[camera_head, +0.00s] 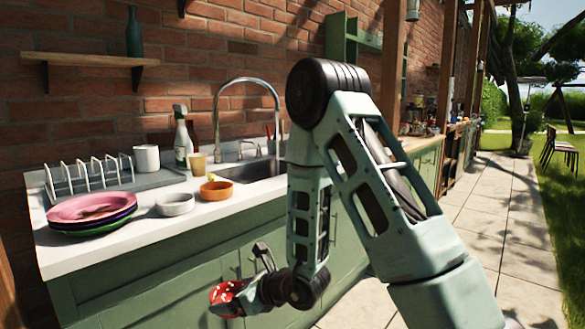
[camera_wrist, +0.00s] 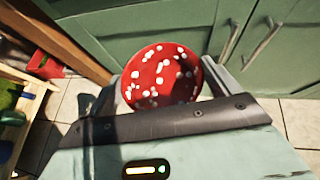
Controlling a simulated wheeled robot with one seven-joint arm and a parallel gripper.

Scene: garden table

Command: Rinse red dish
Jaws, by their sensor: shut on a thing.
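The red dish (camera_wrist: 160,76) has white spots and sits between the fingers of my gripper (camera_wrist: 163,88) in the wrist view. In the head view the red dish (camera_head: 228,293) shows low in front of the green cabinet doors, held by my gripper (camera_head: 240,290), below counter height. My gripper is shut on it. The sink (camera_head: 255,169) is set in the white counter, with a tall curved metal faucet (camera_head: 247,82) over it. My arm hides the right part of the sink.
A drying rack (camera_head: 95,177) stands behind. Paving (camera_head: 480,225) lies clear at right.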

